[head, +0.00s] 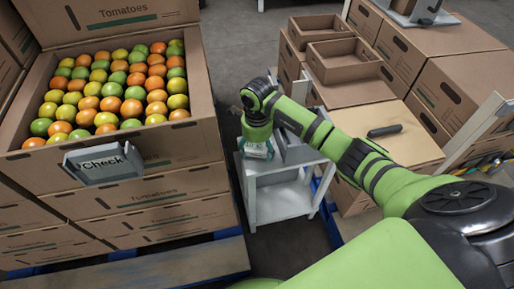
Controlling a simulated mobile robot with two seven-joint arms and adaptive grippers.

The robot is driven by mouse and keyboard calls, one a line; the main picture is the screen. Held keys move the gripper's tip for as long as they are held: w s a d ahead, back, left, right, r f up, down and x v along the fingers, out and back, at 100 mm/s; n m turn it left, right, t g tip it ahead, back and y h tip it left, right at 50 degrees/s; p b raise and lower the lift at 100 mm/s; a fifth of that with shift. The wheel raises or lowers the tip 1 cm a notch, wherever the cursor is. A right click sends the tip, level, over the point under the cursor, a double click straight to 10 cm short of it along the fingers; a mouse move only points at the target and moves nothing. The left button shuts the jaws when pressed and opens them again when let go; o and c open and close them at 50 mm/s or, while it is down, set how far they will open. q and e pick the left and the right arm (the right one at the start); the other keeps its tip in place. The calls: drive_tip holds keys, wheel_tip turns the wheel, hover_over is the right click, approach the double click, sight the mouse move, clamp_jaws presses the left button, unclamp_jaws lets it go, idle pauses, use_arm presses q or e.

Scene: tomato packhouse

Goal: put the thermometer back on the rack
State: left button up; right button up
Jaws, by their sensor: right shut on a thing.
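My right gripper (254,137) reaches in from the right and points down over the top of a small grey metal stand (286,168). It is shut on a small white and teal thing (259,151) low at its fingers, at the stand's top. The gripper hides much of this thing, so I cannot make out whether it is the thermometer or whether it touches the stand. I cannot pick out a rack for certain. My left gripper is not in view.
A cardboard box of tomatoes (190,138) with a grey "Check" sign (103,163) stands left on stacked boxes. Open cartons (345,62) and stacked boxes fill the right. A dark handle-like thing (384,130) lies on a tan surface. A narrow floor strip is clear beside the stand.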

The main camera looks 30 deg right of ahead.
sight(257, 149)
drive_tip(key=shift+f, duration=0.15)
drive_tip(key=o, duration=1.3)
wheel_tip(257, 149, up, 12)
drive_tip(key=shift+r+p, duration=0.25)
drive_tip(key=shift+p, duration=0.25)
